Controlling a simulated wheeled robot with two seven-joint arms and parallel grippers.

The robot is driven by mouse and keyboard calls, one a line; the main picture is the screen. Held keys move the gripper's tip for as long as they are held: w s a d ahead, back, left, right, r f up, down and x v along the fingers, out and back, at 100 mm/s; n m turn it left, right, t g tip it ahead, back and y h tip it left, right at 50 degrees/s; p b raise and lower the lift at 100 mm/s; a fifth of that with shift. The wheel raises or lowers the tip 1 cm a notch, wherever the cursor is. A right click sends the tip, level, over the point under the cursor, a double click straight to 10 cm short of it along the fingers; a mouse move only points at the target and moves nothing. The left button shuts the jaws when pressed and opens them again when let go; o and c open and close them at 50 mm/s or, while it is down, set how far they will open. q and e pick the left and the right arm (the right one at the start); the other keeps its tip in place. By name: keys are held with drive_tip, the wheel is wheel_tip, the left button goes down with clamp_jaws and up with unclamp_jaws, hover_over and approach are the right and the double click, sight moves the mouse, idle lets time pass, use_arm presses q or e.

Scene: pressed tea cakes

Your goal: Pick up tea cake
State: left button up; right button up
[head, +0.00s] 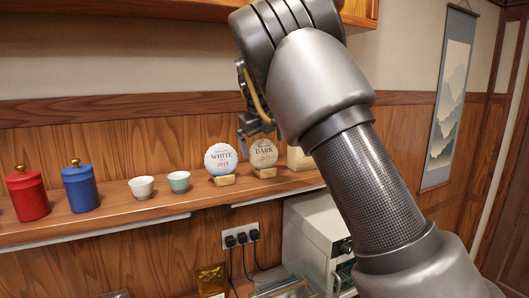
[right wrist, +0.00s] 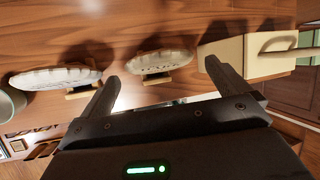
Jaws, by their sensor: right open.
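Two round pressed tea cakes stand upright on small wooden stands on the wall shelf. The white-labelled cake, marked WHITE 2019 (head: 220,159), is on the left. The DARK cake (head: 264,153) with a tan label is just right of it. My right gripper (head: 252,124) is open, above and in front of the DARK cake. In the right wrist view the open fingers (right wrist: 162,72) point toward the DARK cake (right wrist: 158,62), which shows edge-on between their tips. The white cake (right wrist: 55,78) is left of the left finger. I see nothing held. My left gripper is not in view.
The wooden shelf (head: 110,220) also bears a red canister (head: 27,195), a blue canister (head: 80,189), a white cup (head: 142,187) and a green cup (head: 179,181). A pale box (head: 299,158) stands close right of the DARK cake. A scroll (head: 447,100) hangs at right.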

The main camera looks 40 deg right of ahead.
sight(263, 157)
drive_tip(key=shift+w+d+f, duration=0.2)
drive_tip(key=shift+w+f, duration=0.15)
drive_tip(key=shift+f, duration=0.1)
drive_tip(key=shift+w+f, duration=0.25)
drive_tip(key=shift+s+d+f+p, duration=0.1)
drive_tip(key=shift+d+f+p, duration=0.15)
drive_tip(key=shift+p, duration=0.75)
drive_tip(key=p+x, duration=0.2)
drive_tip(key=x, duration=0.1)
drive_tip(key=shift+f, duration=0.3)
drive_tip(key=shift+w+d+f, duration=0.25)
drive_tip(key=shift+w+f, duration=0.1)
drive_tip(key=shift+f, duration=0.1)
drive_tip(key=shift+s+a+r, duration=0.15)
drive_tip(key=shift+c, duration=1.8)
drive_tip(key=c, duration=0.4)
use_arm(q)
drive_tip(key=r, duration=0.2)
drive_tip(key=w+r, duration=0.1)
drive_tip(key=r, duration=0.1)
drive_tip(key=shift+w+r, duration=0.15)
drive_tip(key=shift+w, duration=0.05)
